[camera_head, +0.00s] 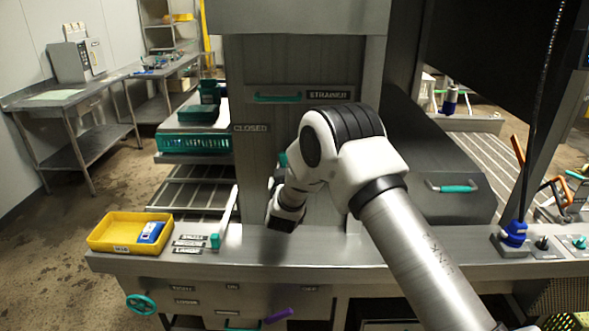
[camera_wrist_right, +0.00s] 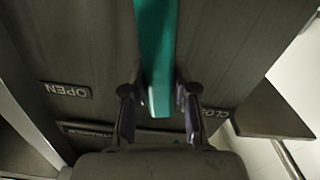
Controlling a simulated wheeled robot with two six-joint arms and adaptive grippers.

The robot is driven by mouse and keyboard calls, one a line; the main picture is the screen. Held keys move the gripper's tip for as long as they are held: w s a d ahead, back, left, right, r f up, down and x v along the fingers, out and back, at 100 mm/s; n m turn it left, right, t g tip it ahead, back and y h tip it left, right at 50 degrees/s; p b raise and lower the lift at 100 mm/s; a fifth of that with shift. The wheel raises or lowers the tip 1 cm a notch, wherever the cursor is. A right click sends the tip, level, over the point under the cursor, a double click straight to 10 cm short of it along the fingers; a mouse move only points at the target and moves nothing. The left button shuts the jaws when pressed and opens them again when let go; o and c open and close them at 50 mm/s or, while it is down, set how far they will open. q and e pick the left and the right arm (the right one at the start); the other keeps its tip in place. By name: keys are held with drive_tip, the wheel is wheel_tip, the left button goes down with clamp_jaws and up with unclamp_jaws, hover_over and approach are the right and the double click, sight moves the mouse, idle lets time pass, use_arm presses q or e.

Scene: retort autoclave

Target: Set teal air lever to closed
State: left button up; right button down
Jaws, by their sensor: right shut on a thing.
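The teal air lever (camera_wrist_right: 156,55) runs down from the top of the right wrist view, between the two fingers of my right gripper (camera_wrist_right: 158,115), which is shut on it. An upside-down OPEN label (camera_wrist_right: 68,90) lies to the left of the lever. A label starting CLO (camera_wrist_right: 195,122) is partly hidden behind the right finger, nearer to the lever. In the head view a CLOSED label (camera_head: 250,128) is on the grey panel. A small piece of teal (camera_head: 282,159) shows beside my right arm, which hides most of the lever. My left gripper is not in view.
A yellow bin (camera_head: 105,246) with a blue item sits on the steel ledge at left. A blue-based joystick (camera_head: 513,234) stands at right. Another hatch has a teal handle (camera_head: 456,188).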

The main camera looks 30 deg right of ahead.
drive_tip(key=shift+w+a+f+n, duration=0.25)
drive_tip(key=shift+a+n, duration=0.15)
drive_tip(key=shift+n, duration=0.35)
drive_tip(key=shift+w+a+f+n, duration=0.25)
drive_tip(key=shift+a+n, duration=0.2)
drive_tip(key=shift+n, duration=0.25)
drive_tip(key=shift+w+a+f+n, duration=0.2)
drive_tip(key=shift+a+f+n, duration=0.15)
drive_tip(key=shift+n, duration=0.4)
drive_tip(key=c, duration=0.9)
unclamp_jaws()
drive_tip(key=shift+r, duration=0.1)
drive_tip(key=v, duration=1.2)
